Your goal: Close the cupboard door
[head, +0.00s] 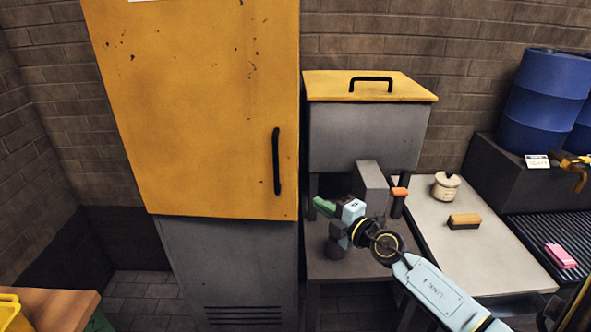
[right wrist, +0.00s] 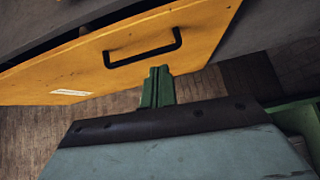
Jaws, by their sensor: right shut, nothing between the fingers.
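The cupboard is a tall grey cabinet (head: 225,262) with a yellow upper door (head: 195,110) and a black vertical handle (head: 277,161) near its right edge. In the right wrist view the door (right wrist: 60,75) fills the upper left, with its handle (right wrist: 142,50). A dark strip runs there between the handle-side edge and the grey body; the door looks slightly ajar, but the gap's depth is unclear. My right gripper (head: 322,206) is shut and empty, right of the door's lower right corner. Its green fingertips (right wrist: 160,74) show below the handle. My left gripper is out of view.
A grey bin with a yellow lid (head: 390,86) stands right of the cupboard. Blue drums (head: 548,100) stand farther right. A wooden surface (head: 45,303) is at lower left.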

